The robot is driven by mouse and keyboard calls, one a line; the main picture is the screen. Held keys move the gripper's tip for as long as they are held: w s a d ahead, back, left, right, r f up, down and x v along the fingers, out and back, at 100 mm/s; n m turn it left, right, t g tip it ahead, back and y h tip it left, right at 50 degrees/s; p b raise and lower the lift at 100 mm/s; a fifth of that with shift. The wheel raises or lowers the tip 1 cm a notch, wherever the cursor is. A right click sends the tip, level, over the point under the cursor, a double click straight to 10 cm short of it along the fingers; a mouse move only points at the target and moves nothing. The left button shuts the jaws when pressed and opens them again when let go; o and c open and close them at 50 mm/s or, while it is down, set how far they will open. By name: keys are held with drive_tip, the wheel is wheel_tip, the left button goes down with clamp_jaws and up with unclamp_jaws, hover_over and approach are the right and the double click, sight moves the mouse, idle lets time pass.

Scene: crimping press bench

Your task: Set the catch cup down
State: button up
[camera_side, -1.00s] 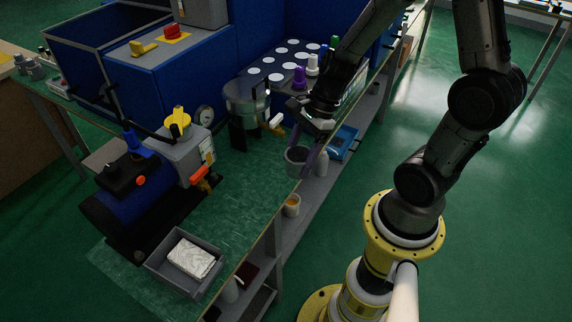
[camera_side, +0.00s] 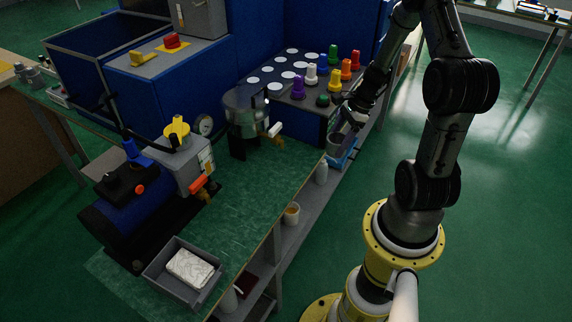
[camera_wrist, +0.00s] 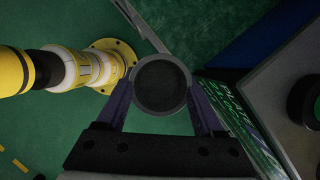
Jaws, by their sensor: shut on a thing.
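The catch cup (camera_wrist: 160,86) is a round grey cup with a dark, empty-looking inside. In the wrist view it sits between the two purple fingers of my gripper (camera_wrist: 161,100), which are shut on its sides. In the side view the cup (camera_side: 338,143) is small and partly hidden by my gripper (camera_side: 347,127). It is near the bench's right edge, beside the panel with coloured caps. I cannot tell whether its base touches anything.
The panel with white discs and coloured caps (camera_side: 291,80) stands left of the cup. A grey bin (camera_side: 163,283) is at the front.

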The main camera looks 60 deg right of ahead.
drive_tip(key=w+a, duration=1)
drive_tip(key=shift+w+a, duration=0.2)
drive_tip(key=shift+w, duration=0.05)
drive_tip(key=x, duration=0.2)
drive_tip(key=shift+f, duration=0.8)
drive_tip(key=shift+f, duration=0.2)
drive_tip(key=o, duration=1.6)
drive_tip(key=shift+c, duration=0.2)
drive_tip(key=shift+r, duration=0.1)
